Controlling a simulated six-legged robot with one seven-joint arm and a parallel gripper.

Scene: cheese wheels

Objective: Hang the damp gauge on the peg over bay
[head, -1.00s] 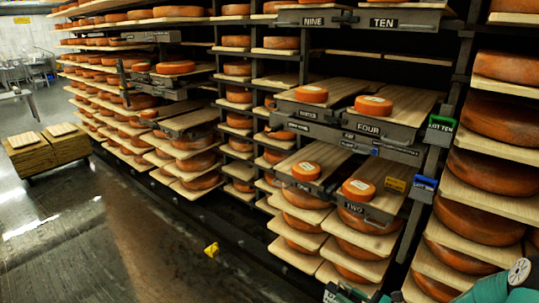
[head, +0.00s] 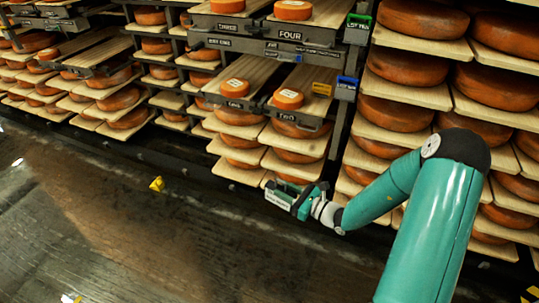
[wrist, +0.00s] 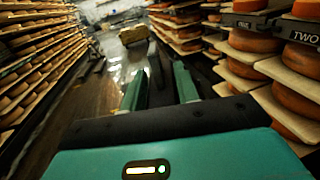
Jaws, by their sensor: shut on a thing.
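My gripper (head: 300,205) is low in front of the shelf rack, at the end of my teal arm. In the wrist view its two teal fingers (wrist: 160,90) stand apart with a dark, narrow thing (wrist: 158,72) between them. The gripper is shut on that thing; I cannot tell from its shape whether it is the damp gauge. No peg can be made out clearly. Bay plates on the rack include a FOUR plate (head: 290,36) and a THREE plate (head: 231,29).
Shelves of orange cheese wheels (head: 424,18) fill the back and right. Small wheels stand on pull-out boards, one at lower right (head: 288,99). A green tag (head: 358,22) and a blue tag (head: 346,88) hang on the upright. A yellow thing (head: 157,184) lies on the open dark floor.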

